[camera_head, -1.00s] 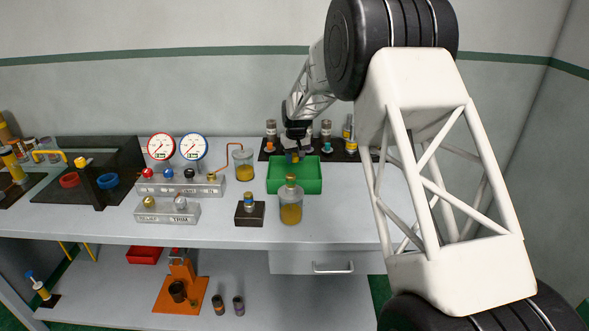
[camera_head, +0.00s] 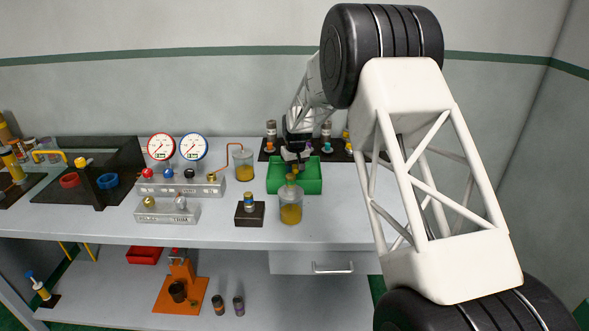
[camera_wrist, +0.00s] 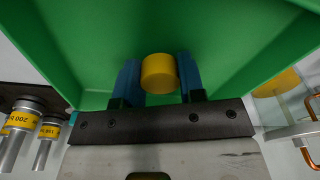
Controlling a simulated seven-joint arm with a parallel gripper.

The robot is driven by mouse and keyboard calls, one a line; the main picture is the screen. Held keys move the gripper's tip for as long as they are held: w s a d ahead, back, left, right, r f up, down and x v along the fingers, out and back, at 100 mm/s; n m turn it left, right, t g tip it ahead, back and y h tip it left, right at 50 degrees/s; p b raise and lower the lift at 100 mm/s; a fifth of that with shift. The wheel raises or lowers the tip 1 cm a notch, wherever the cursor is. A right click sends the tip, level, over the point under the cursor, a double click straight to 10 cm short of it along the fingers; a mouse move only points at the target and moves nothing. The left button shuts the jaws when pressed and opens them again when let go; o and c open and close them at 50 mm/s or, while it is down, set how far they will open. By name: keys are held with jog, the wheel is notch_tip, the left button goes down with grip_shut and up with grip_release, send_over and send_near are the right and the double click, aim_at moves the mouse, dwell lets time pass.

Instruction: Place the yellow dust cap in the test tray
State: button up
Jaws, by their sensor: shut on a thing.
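The yellow dust cap (camera_wrist: 158,73) sits between the two blue fingers of my gripper (camera_wrist: 158,80) in the wrist view. The fingers are shut on it. The green test tray (camera_head: 310,186) stands on the bench, right of its middle; its green wall also fills much of the wrist view (camera_wrist: 75,55). My gripper, in the head view (camera_head: 299,168), is over the tray. The cap is inside the tray's outline in the wrist view; I cannot tell whether it touches the floor. In the head view the held cap is hard to make out.
A jar with yellow contents (camera_head: 291,208) stands just in front of the tray. A dark block with a small fitting (camera_head: 250,213) is left of it. A glass beaker (camera_head: 244,165) and gauge manifold (camera_head: 180,185) stand farther left. A dark rack of fittings (camera_head: 340,148) is behind the tray.

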jog(key=o, duration=1)
jog(key=shift+f, duration=0.1)
jog(key=r, duration=0.4)
jog(key=s+r, duration=0.1)
jog(key=r, duration=0.7)
jog(key=shift+s+d+r, duration=0.1)
jog(key=shift+s+d, duration=0.05)
jog(key=shift+d, duration=0.1)
